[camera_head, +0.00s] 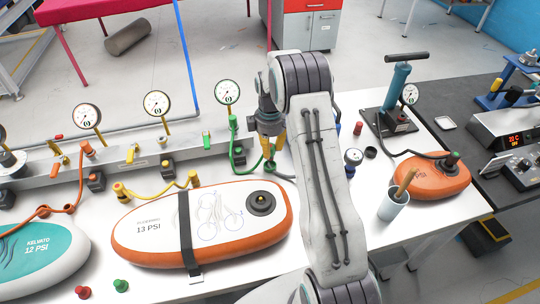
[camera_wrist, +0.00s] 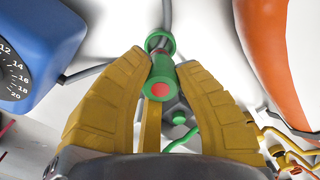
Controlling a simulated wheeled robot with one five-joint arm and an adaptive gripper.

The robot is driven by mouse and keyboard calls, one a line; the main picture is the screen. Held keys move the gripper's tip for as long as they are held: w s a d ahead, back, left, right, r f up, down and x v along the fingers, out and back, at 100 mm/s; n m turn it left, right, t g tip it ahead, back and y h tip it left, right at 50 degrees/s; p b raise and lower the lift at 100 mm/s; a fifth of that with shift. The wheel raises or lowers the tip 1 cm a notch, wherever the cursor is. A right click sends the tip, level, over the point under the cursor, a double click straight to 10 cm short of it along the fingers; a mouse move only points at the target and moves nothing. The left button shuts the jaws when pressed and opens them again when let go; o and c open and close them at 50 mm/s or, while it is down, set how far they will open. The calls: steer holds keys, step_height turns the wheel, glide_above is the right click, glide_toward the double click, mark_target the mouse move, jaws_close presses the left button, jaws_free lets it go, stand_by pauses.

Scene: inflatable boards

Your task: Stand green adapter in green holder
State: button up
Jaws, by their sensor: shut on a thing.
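My gripper (camera_head: 270,150) points down over the white table, on the near side of the gauge rail. In the wrist view its yellow fingers (camera_wrist: 160,90) are closed on a green cylindrical piece with a reddish end, which I take as the green adapter (camera_wrist: 165,74). A green collar (camera_wrist: 160,40) with a grey hose shows just beyond it. In the head view the green piece (camera_head: 270,165) shows low between the fingers, partly hidden. I cannot clearly make out the green holder. A small green cone-shaped piece (camera_head: 120,285) stands at the table's front left.
An orange board (camera_head: 150,245) marked 13 PSI lies left of my gripper. The green hose (camera_head: 240,155) hangs near the rail.

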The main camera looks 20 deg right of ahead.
steer(key=shift+f+b, duration=0.3)
steer(key=shift+f, duration=1.7)
steer(key=shift+f, duration=0.1)
steer(key=shift+f, duration=0.1)
steer(key=o, duration=1)
